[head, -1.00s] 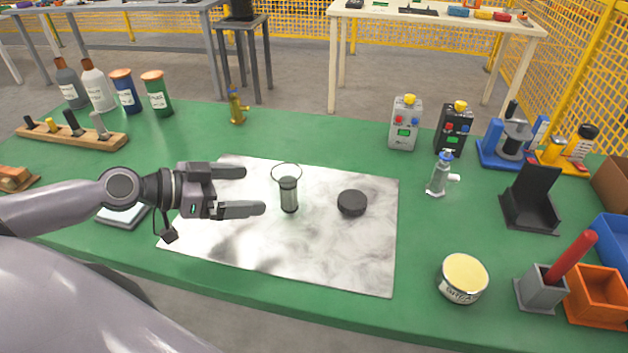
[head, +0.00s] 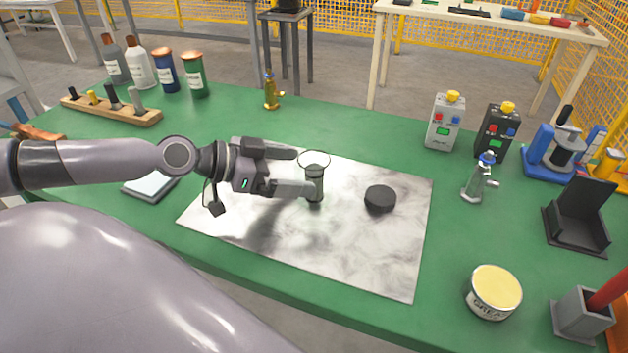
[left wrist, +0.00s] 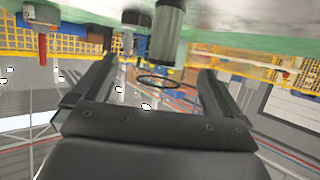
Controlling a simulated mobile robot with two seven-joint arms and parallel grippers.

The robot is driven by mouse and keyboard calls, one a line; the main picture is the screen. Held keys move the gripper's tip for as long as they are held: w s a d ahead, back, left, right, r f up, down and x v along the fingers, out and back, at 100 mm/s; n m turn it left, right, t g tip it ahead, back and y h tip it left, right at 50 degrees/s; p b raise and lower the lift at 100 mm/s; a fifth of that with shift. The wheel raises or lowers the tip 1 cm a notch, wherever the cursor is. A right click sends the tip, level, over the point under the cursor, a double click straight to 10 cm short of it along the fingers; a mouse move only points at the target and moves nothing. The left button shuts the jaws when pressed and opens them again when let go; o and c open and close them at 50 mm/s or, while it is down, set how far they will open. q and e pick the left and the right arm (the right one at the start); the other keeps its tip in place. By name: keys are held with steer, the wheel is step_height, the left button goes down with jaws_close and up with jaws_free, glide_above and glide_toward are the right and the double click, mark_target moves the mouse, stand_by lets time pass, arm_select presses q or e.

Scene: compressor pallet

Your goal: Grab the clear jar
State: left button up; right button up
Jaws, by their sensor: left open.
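The clear jar (head: 315,184) stands upright on the pale marbled sheet, with a thin round rim above a darker grey lower part. My left gripper (head: 305,172) is open, its fingers pointing right at the jar. The fingertips are at the jar's near left side, and the lower finger's tip overlaps it in the head view. In the left wrist view, which is upside down, the jar (left wrist: 167,38) shows between the two spread fingers (left wrist: 157,66), at about their tips. I cannot tell whether either finger touches it. My right gripper is not in view.
A black round puck (head: 380,198) lies right of the jar on the marbled sheet (head: 350,255). Bottles and a wooden rack (head: 110,110) are at the back left.

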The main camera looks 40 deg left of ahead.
mark_target(314, 170)
arm_select(q)
steer(key=shift+w+d+f+b, duration=0.3)
steer(key=shift+w+b, duration=0.2)
steer(key=shift+b, duration=0.35)
steer(key=shift+x, duration=0.85)
steer(key=shift+p+x, duration=0.4)
steer(key=shift+x, duration=0.55)
steer(key=c, duration=1)
steer(key=shift+r, duration=0.1)
steer(key=shift+c, duration=0.4)
